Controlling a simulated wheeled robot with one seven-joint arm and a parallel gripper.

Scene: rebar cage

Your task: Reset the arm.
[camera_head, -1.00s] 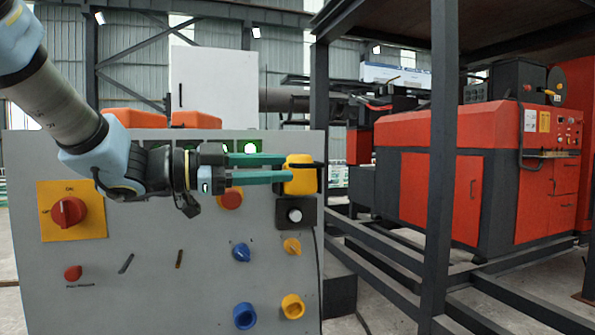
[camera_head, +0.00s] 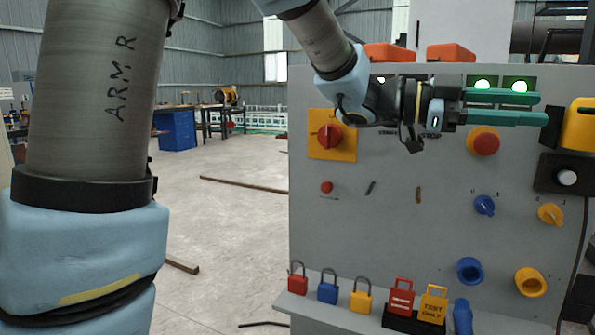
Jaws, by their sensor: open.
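My gripper (camera_head: 543,108) has two long green fingers pointing right, in front of the upper part of a grey control panel (camera_head: 390,235). The fingers are apart, with nothing seen between them. The fingertips are close to a yellow block (camera_head: 580,125) on a dark mount at the panel's right edge; I cannot tell whether they touch it. A red push button (camera_head: 484,142) shows just below the lower finger. My arm reaches in from the top, and a large link of it fills the left of the view.
A red rotary switch (camera_head: 329,135) on a yellow plate is at the panel's left. Blue (camera_head: 484,205) and yellow (camera_head: 551,214) knobs are at right. A ledge below holds red (camera_head: 297,279), blue (camera_head: 328,287) and yellow (camera_head: 361,295) padlocks and tags. Open floor (camera_head: 235,225) lies left of the panel.

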